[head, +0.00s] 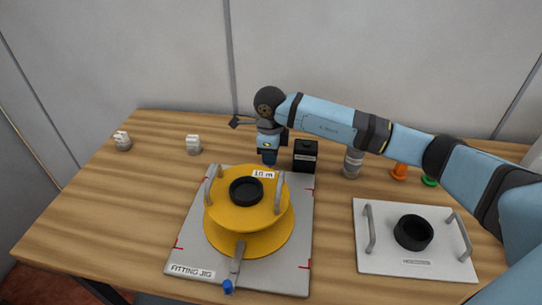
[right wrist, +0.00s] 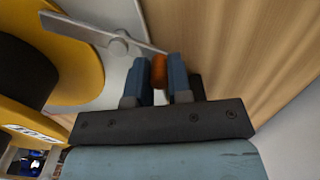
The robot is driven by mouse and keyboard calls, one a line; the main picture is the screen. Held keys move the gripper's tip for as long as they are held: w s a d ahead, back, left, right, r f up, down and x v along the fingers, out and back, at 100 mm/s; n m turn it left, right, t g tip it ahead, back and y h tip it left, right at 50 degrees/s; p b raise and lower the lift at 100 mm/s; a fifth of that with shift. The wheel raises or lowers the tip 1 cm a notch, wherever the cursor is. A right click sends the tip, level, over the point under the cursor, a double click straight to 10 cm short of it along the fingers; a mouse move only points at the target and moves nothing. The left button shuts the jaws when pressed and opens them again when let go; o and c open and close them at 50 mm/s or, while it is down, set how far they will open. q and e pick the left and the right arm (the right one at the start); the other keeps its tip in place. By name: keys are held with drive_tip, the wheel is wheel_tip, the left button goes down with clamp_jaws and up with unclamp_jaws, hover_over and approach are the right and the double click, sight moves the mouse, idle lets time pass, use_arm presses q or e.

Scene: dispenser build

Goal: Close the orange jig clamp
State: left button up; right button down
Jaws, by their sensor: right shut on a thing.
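The fitting jig (head: 190,255) is a grey plate with a yellow two-tier drum (head: 270,215) on it. My right gripper (head: 269,158) is behind the drum, at the jig's far edge. In the right wrist view its blue fingers are shut on the orange knob (right wrist: 159,70) of the orange jig clamp. The clamp's grey lever (right wrist: 90,30) runs from the knob past a round pivot, and its other end appears over the drum's yellow rim. The orange knob is hidden in the head view. My left gripper is not in view.
A clamp with a blue knob (head: 228,286) is at the jig's front edge. A black box (head: 305,155) stands close right of my gripper. A jar (head: 353,162), an orange piece (head: 399,172) and a white plate (head: 375,262) are farther right. The table's left side is mostly clear.

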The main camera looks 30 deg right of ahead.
drive_tip(key=n+b, duration=0.1)
drive_tip(key=w+n, duration=0.1)
drive_tip(key=n, duration=0.1)
drive_tip(key=shift+w+a+n+b, duration=0.2)
drive_tip(key=shift+a+n+b, duration=0.1)
drive_tip(key=shift+b, duration=0.05)
drive_tip(key=shift+w+a+n+b, duration=0.2)
drive_tip(key=shift+n+b, duration=0.1)
drive_tip(key=shift+n, duration=0.45)
drive_tip(key=shift+w+a+n+b, duration=0.15)
drive_tip(key=shift+a+n+b, duration=0.1)
drive_tip(key=shift+n, duration=0.5)
drive_tip(key=c, duration=1.1)
unclamp_jaws()
drive_tip(key=shift+o, duration=0.2)
wheel_tip(320, 180, up, 14)
drive_tip(key=p, duration=0.1)
drive_tip(key=shift+p, duration=0.35)
drive_tip(key=shift+f, duration=0.1)
